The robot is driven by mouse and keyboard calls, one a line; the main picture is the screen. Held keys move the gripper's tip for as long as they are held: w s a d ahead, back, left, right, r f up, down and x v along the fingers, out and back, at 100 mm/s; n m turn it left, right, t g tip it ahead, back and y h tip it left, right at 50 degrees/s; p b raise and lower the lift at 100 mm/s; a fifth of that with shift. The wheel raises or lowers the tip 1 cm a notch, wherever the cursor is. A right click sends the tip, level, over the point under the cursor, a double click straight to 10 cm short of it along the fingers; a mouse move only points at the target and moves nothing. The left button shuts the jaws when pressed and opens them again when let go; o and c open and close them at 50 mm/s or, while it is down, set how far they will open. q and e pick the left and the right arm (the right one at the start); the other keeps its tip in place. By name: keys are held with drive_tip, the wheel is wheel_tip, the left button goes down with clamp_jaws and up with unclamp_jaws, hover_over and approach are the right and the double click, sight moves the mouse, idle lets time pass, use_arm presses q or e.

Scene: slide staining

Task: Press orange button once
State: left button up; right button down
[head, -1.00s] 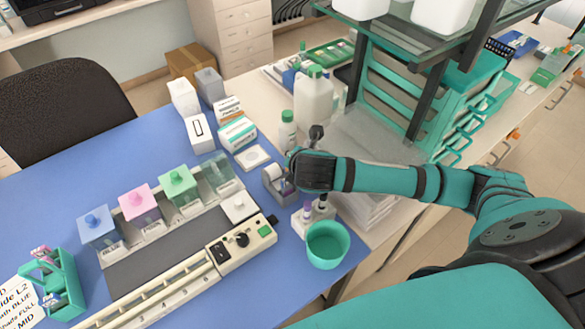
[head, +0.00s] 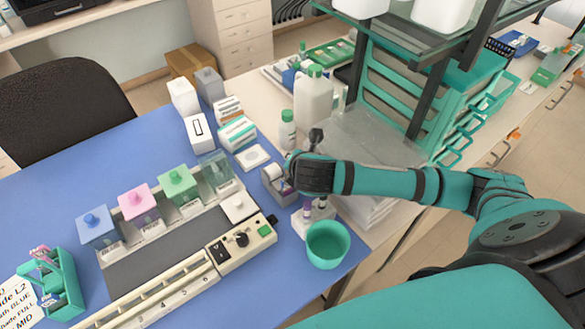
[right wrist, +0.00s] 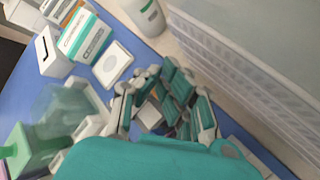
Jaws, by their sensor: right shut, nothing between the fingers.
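The staining device's control panel (head: 240,243) lies on the blue mat, with a dark display, a black knob (head: 241,239) and a green button (head: 265,230). I cannot make out an orange button on it. My right gripper is beyond the panel, to its right, near a small grey dispenser (head: 273,181). In the head view my wrist and the dispenser largely hide its fingers. In the right wrist view the gripper (right wrist: 160,105) is shut and empty, its teal and grey fingers pointing down over the mat. My left gripper is not in view.
Lidded jars in blue (head: 97,226), pink (head: 139,203) and green (head: 179,186) stand behind the device. A teal cup (head: 328,245) stands right of the panel. A white bottle (head: 313,97) and a shelf stand behind my right arm.

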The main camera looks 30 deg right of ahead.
drive_tip(key=shift+f, duration=0.35)
drive_tip(key=shift+r, duration=0.1)
idle(0.3)
drive_tip(key=shift+r+p, duration=1.2)
drive_tip(key=shift+p, duration=0.25)
wheel_tip(320, 180, up, 5)
drive_tip(key=p, duration=0.5)
drive_tip(key=shift+p, duration=0.4)
